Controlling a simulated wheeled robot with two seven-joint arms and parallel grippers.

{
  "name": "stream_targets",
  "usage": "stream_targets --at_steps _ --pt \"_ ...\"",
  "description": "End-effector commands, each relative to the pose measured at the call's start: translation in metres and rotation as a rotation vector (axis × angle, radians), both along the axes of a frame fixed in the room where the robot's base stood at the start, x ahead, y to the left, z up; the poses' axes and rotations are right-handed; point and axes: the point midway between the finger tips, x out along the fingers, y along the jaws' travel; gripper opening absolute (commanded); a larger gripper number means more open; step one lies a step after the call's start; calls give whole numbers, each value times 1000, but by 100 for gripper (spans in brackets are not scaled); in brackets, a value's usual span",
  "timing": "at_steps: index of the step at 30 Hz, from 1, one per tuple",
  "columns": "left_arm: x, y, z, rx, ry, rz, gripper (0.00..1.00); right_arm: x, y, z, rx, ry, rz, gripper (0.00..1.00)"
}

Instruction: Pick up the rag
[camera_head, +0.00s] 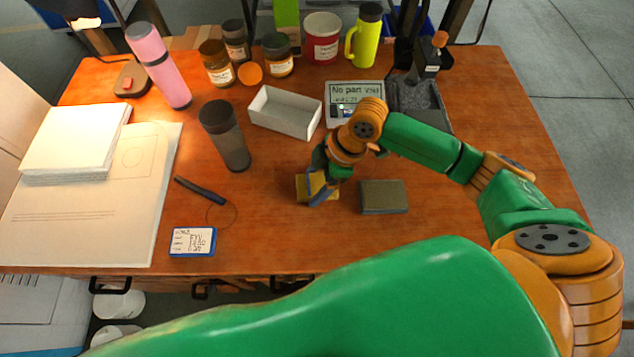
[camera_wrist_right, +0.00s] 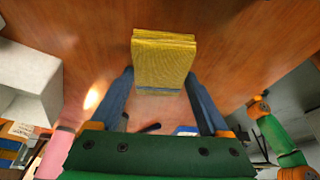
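The rag is a thick, folded yellow cloth with a blue stripe near one end. It lies on the wooden table (camera_head: 262,222), and in the wrist view the rag (camera_wrist_right: 163,62) sits between the two blue fingers. My right gripper (camera_head: 318,190) reaches down over the rag (camera_head: 302,187) from above and partly hides it in the head view. In the wrist view the fingers of my right gripper (camera_wrist_right: 161,72) straddle the rag, close to both its sides. I cannot tell whether they press on it. My left gripper is in neither view.
A grey-green block (camera_head: 384,197) lies just right of the rag. A blue-edged card (camera_head: 192,242) and a dark pen-like tool (camera_head: 201,190) lie to the left.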

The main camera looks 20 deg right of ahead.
Motion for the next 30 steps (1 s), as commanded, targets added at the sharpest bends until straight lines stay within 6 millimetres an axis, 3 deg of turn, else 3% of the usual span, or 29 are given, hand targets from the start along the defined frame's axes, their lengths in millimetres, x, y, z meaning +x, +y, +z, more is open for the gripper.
stream_targets --at_steps 1,6,14,20,27,30 --pt "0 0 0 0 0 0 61 0 0 0 0 0 0 62" --pt "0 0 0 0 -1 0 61 0 0 0 0 -1 0 20" --pt "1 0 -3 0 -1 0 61 1 0 1 1 -2 0 20" --pt "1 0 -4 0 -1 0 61 2 0 31 2 -6 0 20" --pt "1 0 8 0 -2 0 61 -43 1 89 1 -5 3 20" --pt "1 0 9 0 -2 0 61 -63 1 102 0 -3 2 20"
